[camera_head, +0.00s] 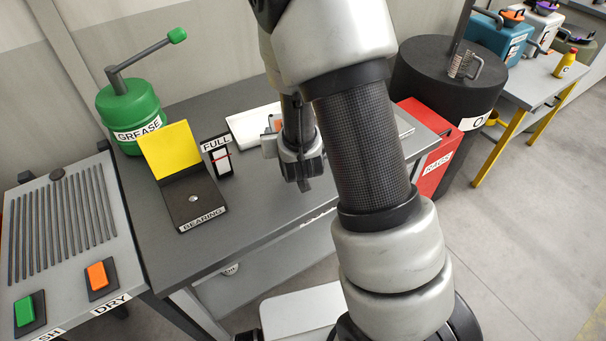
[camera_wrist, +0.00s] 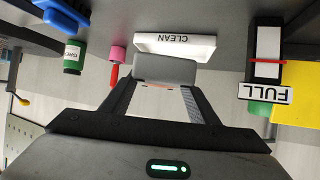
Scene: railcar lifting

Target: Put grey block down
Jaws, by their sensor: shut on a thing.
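A grey block (camera_wrist: 165,69) sits between the fingertips of my gripper (camera_wrist: 163,84) in the wrist view. My gripper is shut on it. A white tray labelled CLEAN (camera_wrist: 176,46) lies just beyond the block in that view. I cannot tell whether the block touches the tray or the bench. In the head view, the white tray (camera_head: 249,125) is on the grey workbench (camera_head: 258,222), partly hidden by my arm. The light grey piece (camera_head: 268,146) beside my gripper there appears to be the block.
A yellow-lidded BEARING box (camera_head: 190,201) and a FULL gauge (camera_head: 217,158) stand left of the tray. A green GREASE pump (camera_head: 130,112) is behind them. A red RAGS box (camera_head: 436,166) and dark drum (camera_head: 440,90) are at the right. The bench front is clear.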

